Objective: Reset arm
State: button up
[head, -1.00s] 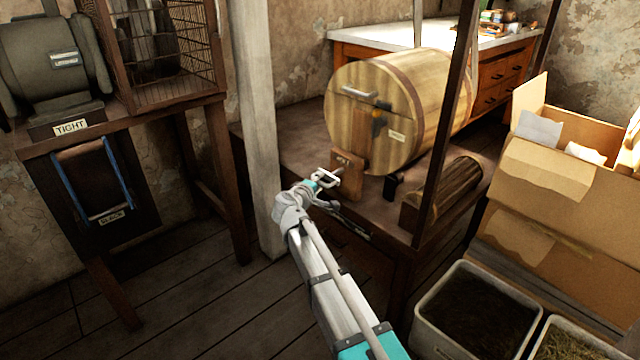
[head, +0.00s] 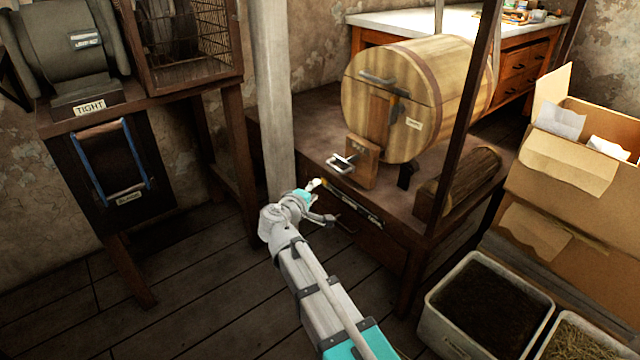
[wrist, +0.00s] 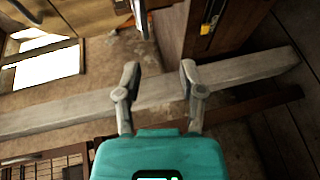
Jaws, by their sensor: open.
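My gripper (head: 318,186) is in the middle of the head view, low in front of the dark wooden bench (head: 300,130) and beside the pale post. In the wrist view its two fingers (wrist: 160,76) stand apart with nothing between them. A wooden drum (head: 440,90) lies on the bench with a metal handle on its round face. Below it a wooden block (head: 362,160) carries a metal crank handle (head: 341,163), a little above and right of my gripper and apart from it.
The pale post (head: 275,100) stands just behind my gripper; it crosses the wrist view (wrist: 60,112). A dark labelled strip (head: 357,206) is on the bench's front edge. A stand with a TIGHT label (head: 90,107) is left. Cardboard box (head: 570,170) and soil bin (head: 490,305) are right. Floor at left is clear.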

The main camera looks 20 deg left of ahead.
jog(key=shift+s, duration=0.6)
